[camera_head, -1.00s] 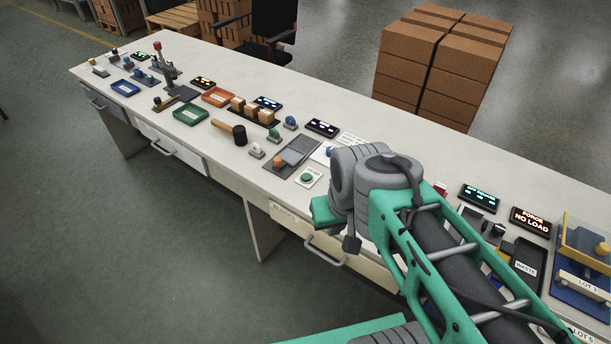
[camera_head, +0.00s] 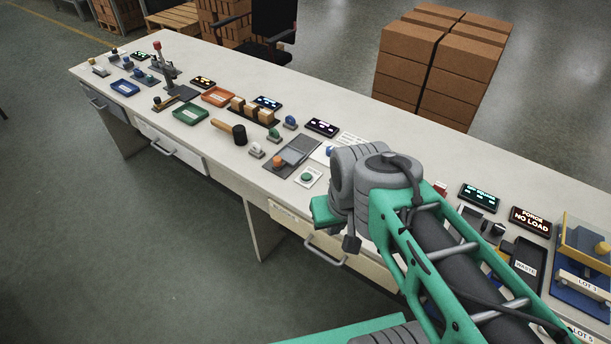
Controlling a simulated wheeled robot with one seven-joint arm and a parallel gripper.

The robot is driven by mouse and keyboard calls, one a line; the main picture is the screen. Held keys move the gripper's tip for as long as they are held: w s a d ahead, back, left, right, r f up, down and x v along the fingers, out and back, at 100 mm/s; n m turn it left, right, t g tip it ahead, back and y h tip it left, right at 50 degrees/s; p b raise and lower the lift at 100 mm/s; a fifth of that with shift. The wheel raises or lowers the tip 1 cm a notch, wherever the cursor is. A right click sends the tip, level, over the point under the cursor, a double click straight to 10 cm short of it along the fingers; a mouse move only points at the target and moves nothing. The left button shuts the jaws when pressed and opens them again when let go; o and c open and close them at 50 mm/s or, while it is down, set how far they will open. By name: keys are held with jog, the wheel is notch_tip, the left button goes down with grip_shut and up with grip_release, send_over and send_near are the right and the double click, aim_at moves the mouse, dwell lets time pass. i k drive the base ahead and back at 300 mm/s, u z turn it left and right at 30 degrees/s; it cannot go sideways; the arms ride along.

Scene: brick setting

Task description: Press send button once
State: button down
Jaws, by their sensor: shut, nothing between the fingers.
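A round green button (camera_head: 307,177) sits on a small white plate near the front edge of the workbench. Its label is too small to read, so I cannot tell if it is the send button. My arm reaches in from the lower right, and its grey wrist joints are just right of this button. The fingers of my gripper cannot be made out; the wrist and arm links cover that area. No contact with the button shows.
The long white workbench (camera_head: 340,110) is crowded. A grey panel with an orange knob (camera_head: 278,161) lies left of the button. A mallet (camera_head: 232,132), trays and small displays are further left. A waste tray (camera_head: 527,262) and a yellow-framed blue stand (camera_head: 585,262) are at right.

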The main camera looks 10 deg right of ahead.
aim_at(307, 177)
jog(key=k, duration=1.25)
jog(key=u, duration=1)
jog(key=i, duration=1)
jog(key=u, duration=0.5)
jog(key=i, duration=0.85)
jog(key=z, duration=1)
jog(key=i, duration=0.9)
jog(key=z, duration=0.95)
